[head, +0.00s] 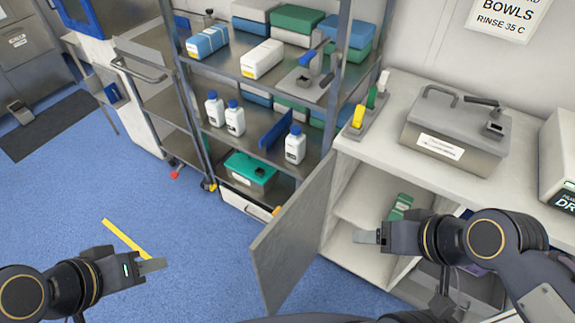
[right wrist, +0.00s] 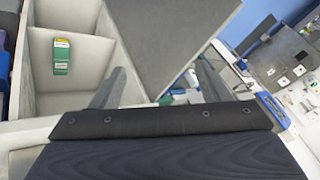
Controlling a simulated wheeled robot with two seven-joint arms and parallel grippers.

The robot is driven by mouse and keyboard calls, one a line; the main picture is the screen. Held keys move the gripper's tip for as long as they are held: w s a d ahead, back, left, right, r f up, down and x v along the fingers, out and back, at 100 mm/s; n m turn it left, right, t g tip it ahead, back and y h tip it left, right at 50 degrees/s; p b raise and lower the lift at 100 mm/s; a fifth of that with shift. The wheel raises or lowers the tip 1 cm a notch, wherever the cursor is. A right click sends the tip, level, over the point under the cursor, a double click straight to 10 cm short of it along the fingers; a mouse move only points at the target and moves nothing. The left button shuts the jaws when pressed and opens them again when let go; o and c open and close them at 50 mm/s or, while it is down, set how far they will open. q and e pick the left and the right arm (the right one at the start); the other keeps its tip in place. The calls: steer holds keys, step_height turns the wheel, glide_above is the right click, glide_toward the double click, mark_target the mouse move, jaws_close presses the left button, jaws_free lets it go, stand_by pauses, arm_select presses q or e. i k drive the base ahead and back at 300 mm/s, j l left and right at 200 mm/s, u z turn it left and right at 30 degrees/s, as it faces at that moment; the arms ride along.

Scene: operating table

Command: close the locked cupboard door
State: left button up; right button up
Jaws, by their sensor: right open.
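The grey cupboard door (head: 292,240) stands open, swung out from the white cupboard (head: 352,212) under the counter. Shelves and a green box (head: 399,206) show inside. My right gripper (head: 360,237) is in front of the cupboard opening, to the right of the door. In the right wrist view its two fingers (right wrist: 157,86) are apart with nothing held, and the door (right wrist: 160,45) shows beyond them; I cannot tell whether they touch it. My left gripper (head: 155,265) is low at the left over the floor, apart from the door; its finger gap is not clear. No lock is discernible.
A metal rack (head: 205,95) with boxes and white bottles stands left of the cupboard, close behind the door. On the counter (head: 390,140) are a grey lidded box (head: 455,135) and a holder with coloured handles (head: 368,105). Blue floor (head: 190,215) is clear left of the door.

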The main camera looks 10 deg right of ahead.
mark_target(282, 254)
steer(key=j+z, duration=0.2)
steer(key=z, duration=0.65)
steer(key=k+j+z, duration=0.15)
steer(key=j+z, duration=0.15)
steer(key=k+j+z, duration=0.4)
steer(key=j+z, duration=0.2)
steer(key=k+j+z, duration=0.1)
steer(key=j, duration=0.25)
steer(key=k+j, duration=0.15)
steer(key=j, duration=0.2)
steer(key=k+j+z, duration=0.15)
steer(key=j, duration=0.25)
steer(key=i+j+z, duration=0.35)
steer(key=i+j, duration=0.3)
steer(key=k+j+z, duration=0.1)
steer(key=j+z, duration=0.15)
steer(key=j, duration=0.15)
